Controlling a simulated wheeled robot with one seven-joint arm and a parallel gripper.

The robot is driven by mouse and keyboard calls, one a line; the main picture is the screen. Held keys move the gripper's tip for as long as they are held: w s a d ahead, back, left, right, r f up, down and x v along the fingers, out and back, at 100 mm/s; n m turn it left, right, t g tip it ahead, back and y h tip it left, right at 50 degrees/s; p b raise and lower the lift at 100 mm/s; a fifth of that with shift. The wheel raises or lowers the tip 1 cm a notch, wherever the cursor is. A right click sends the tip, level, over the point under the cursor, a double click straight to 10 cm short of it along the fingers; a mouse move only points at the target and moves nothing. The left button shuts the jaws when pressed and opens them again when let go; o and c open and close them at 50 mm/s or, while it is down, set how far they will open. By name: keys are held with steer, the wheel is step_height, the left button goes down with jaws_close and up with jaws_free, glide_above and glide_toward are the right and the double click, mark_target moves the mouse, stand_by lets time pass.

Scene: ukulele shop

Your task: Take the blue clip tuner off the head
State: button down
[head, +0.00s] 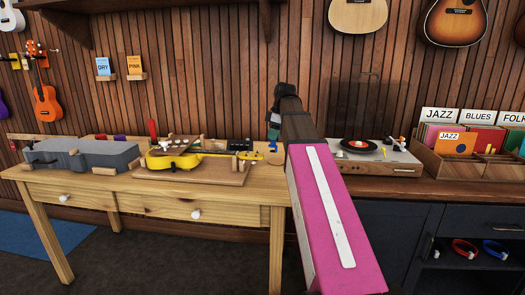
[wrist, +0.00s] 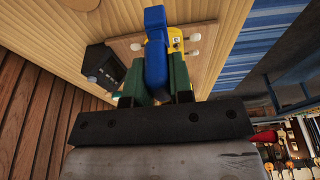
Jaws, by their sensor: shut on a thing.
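The blue clip tuner (wrist: 156,46) is between the green fingers of my gripper (wrist: 158,82) in the wrist view, and my gripper is shut on it. The yellow ukulele head (wrist: 176,38) with white pegs shows right behind the tuner; I cannot tell whether the two still touch. In the head view the yellow ukulele (head: 185,161) lies on a wooden board on the workbench, its neck pointing right. My gripper (head: 273,134) is above the head end there, fingers down, partly hidden by my arm. I cannot make out the tuner clearly in that view.
A grey case (head: 82,156) lies on the left of the workbench (head: 190,200). A small black box (head: 238,145) stands behind the ukulele neck, close to my gripper. A record player (head: 375,160) and record crates (head: 470,165) stand on the right counter. Wall panelling is behind.

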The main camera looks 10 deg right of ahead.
steer(key=shift+a+v, duration=0.25)
steer(key=shift+v, duration=0.8)
steer(key=shift+a+v, duration=0.25)
steer(key=shift+v, duration=0.85)
steer(key=shift+w+a, duration=0.1)
steer(key=shift+w, duration=0.1)
